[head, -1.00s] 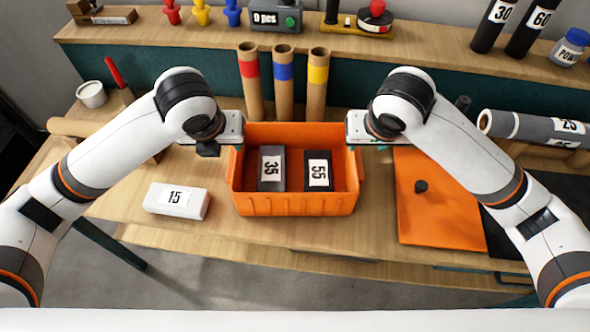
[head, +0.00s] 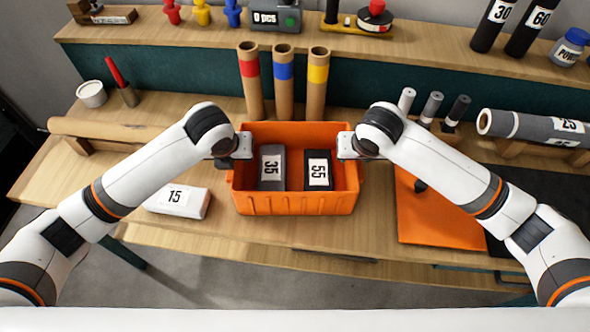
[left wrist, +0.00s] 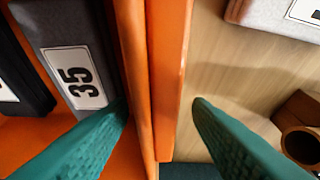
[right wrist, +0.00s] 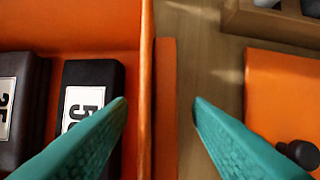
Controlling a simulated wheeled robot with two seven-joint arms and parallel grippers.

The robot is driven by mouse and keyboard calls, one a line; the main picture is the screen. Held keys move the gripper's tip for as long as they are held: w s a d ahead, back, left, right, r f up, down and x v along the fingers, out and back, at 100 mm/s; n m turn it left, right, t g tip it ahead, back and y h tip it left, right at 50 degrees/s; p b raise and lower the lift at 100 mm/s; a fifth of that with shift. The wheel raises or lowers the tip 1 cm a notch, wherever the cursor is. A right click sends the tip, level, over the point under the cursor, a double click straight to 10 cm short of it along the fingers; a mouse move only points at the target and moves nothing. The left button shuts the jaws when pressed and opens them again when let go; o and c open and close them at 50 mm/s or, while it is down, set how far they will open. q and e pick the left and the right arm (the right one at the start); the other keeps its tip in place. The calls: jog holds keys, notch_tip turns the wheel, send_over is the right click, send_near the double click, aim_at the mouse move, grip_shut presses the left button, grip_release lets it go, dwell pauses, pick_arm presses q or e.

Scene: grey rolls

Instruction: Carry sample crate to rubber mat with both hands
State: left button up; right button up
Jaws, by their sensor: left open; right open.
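The orange sample crate (head: 297,204) stands on the wooden bench. My left gripper (head: 240,152) is open at the crate's left wall. In the left wrist view its fingers (left wrist: 160,108) are on either side of that wall (left wrist: 166,60). My right gripper (head: 347,152) is open at the right wall, and its fingers (right wrist: 160,108) straddle that wall (right wrist: 165,80) in the right wrist view. A dark mat (head: 535,188), probably the rubber mat, lies at the far right, partly hidden by my right arm.
An orange board (head: 430,222) with a black knob lies right of the crate. A pale block marked 15 (head: 177,201) lies left of it. Cardboard tubes (head: 283,85) stand close behind. A grey roll (head: 540,128) rests on a wooden cradle behind the mat.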

pick_arm(q)
grip_shut()
pick_arm(e)
grip_shut()
pick_arm(q)
jog(key=shift+r, duration=0.2)
pick_arm(e)
jog(key=shift+r, duration=0.2)
